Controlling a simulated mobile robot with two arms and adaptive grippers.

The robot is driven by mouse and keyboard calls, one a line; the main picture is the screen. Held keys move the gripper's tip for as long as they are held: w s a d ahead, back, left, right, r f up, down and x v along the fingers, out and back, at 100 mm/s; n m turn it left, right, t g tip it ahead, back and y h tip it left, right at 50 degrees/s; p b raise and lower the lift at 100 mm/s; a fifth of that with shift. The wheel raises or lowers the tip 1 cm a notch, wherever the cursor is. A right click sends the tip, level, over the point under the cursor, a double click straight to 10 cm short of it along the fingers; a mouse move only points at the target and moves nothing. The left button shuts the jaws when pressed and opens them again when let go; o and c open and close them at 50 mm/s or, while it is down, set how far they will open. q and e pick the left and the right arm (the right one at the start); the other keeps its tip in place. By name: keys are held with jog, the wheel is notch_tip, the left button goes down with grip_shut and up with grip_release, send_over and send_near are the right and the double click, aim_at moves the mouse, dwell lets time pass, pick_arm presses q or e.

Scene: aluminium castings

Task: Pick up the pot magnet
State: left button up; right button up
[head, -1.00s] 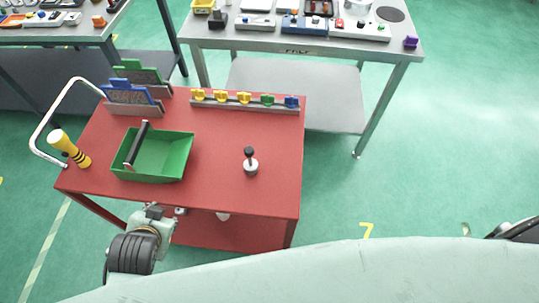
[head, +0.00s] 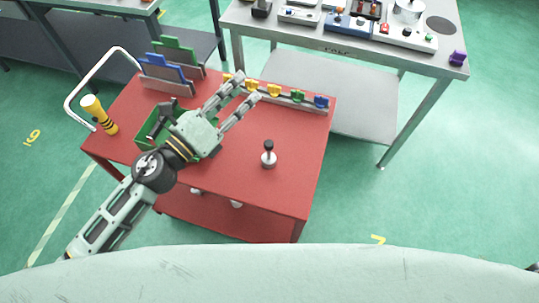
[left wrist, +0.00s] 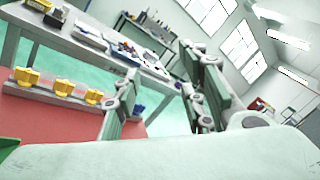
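The pot magnet (head: 269,159), a small silver disc with a black knobbed handle, stands upright on the red cart top (head: 225,180), right of its middle. My left gripper (head: 249,86) is open and empty, reaching over the cart above the green bin, its fingers pointing up and to the right towards the row of knobs. It is apart from the magnet. In the left wrist view the two fingers (left wrist: 158,95) stand apart with nothing between them. The magnet does not show there. My right gripper is not in view.
A green bin (head: 147,129) lies partly hidden under my left arm. Several coloured knobs (head: 274,91) line the cart's back edge. A grey bench (head: 335,50) with devices stands behind. Around the magnet the cart is clear.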

pick_arm(q)
jog(key=s+d+f+m+g+h, duration=0.25)
jog(key=f+m+g, duration=0.4)
jog(key=m, duration=0.35)
jog(key=m+g+y, duration=0.2)
jog(key=m+g, duration=0.2)
jog(key=m, duration=0.1)
send_near(269, 146)
jog(key=w+d+f, duration=0.2)
jog(key=d, duration=0.1)
jog(key=p+x, duration=0.1)
jog(key=x, duration=0.2)
jog(key=p+x, duration=0.2)
jog(key=x, duration=0.1)
jog(key=shift+f, duration=0.5)
jog(key=shift+w+d+f, duration=0.15)
jog(key=shift+d+f, duration=0.2)
jog(key=shift+d, duration=0.05)
grip_shut()
jog(key=shift+r, duration=0.1)
